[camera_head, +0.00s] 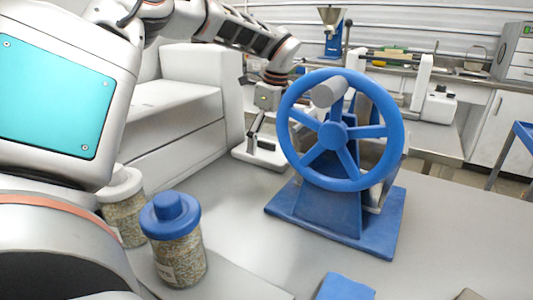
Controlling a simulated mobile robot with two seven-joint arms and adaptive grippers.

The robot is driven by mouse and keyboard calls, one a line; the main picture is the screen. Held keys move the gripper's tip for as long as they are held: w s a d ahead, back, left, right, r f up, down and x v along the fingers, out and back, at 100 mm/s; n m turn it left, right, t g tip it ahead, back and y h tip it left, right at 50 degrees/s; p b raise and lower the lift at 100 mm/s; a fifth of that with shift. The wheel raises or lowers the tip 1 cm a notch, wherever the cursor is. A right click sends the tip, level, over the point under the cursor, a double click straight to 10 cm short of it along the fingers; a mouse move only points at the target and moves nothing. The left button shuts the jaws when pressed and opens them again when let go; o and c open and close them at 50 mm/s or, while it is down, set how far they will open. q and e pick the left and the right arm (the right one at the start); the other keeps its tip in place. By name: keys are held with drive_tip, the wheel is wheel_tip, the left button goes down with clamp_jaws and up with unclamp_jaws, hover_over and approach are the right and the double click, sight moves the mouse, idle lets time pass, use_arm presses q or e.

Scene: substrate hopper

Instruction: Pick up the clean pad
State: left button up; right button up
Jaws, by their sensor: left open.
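A flat blue piece (345,288), which may be the clean pad, lies on the grey table at the bottom edge and is partly cut off. A brownish piece (468,295) barely shows to its right; I cannot tell what it is. My left gripper (262,132) is open and points down beyond the table's middle, left of the blue wheel and far from both pieces. No object shows between its fingers, though the wheel is close to it in the picture. My right gripper is not in view.
A blue handwheel (333,134) on a blue base stands mid-table. Two jars stand at left, one blue-lidded (176,240), one white-lidded (122,205). A small white device (262,153) sits below my left gripper. The table's right side (455,235) is clear.

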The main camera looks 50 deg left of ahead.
use_arm(q)
drive_tip(key=shift+a+f, duration=0.1)
drive_tip(key=shift+f, duration=0.6)
drive_tip(key=c, duration=1.2)
drive_tip(key=shift+o, duration=0.2)
